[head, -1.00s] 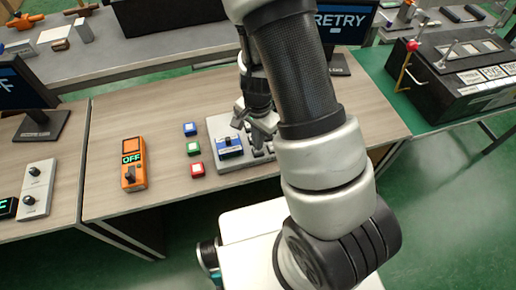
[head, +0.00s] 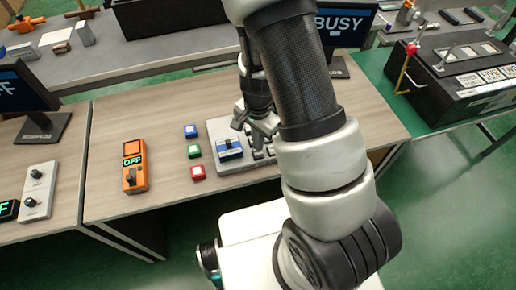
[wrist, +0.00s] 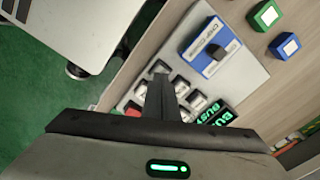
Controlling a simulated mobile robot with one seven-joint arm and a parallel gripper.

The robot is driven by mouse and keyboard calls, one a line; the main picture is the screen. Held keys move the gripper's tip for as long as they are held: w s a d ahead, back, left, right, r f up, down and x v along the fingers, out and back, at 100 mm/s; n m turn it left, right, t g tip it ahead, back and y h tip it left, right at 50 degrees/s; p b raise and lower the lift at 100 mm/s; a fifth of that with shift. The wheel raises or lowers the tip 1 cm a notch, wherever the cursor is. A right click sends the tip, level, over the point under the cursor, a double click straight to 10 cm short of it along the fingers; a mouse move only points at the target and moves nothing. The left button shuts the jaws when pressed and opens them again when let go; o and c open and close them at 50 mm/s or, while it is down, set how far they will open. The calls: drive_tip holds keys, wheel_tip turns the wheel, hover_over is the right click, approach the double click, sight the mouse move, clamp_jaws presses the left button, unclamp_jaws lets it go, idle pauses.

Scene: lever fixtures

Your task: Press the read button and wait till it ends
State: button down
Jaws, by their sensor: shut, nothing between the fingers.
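A grey control panel (head: 222,131) lies on the wooden table, with a blue module (head: 230,149) at its left. In the wrist view the panel (wrist: 254,72) carries several small pale buttons (wrist: 181,85), a red button (wrist: 132,109) and a small display (wrist: 216,112) with green text reading BUSY. The monitor (head: 346,22) behind reads BUSY. My gripper (head: 262,140) is shut and empty, low over the panel's buttons. In the wrist view its fingertips (wrist: 160,70) are among the buttons and cover part of them. I cannot tell which button is the read button or whether they touch it.
Blue (head: 190,130), green (head: 194,150) and red (head: 197,172) blocks stand left of the panel. An orange device (head: 134,165) reading OFF lies further left. A black box with levers (head: 450,75) stands on the right table. The table between the orange device and the blocks is clear.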

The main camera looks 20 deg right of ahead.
wheel_tip(320, 180, up, 6)
drive_tip(key=p, duration=0.4)
drive_tip(key=shift+p, duration=0.4)
drive_tip(key=s+a+r+n+t+y, duration=0.1)
drive_tip(key=a+r+n, duration=0.15)
drive_tip(key=r, duration=0.85)
drive_tip(key=s+a+r+n+t+y, duration=0.15)
drive_tip(key=r+n, duration=0.25)
drive_tip(key=r, duration=0.6)
drive_tip(key=s+d+r+n+t+h, duration=0.2)
drive_tip(key=s+d+r+n+t, duration=0.1)
drive_tip(key=s+r, duration=0.6)
wheel_tip(320, 180, up, 4)
drive_tip(key=shift+s+d+f+n, duration=0.15)
drive_tip(key=shift+d+n, duration=0.35)
drive_tip(key=shift+n, duration=0.75)
drive_tip(key=shift+h, duration=0.25)
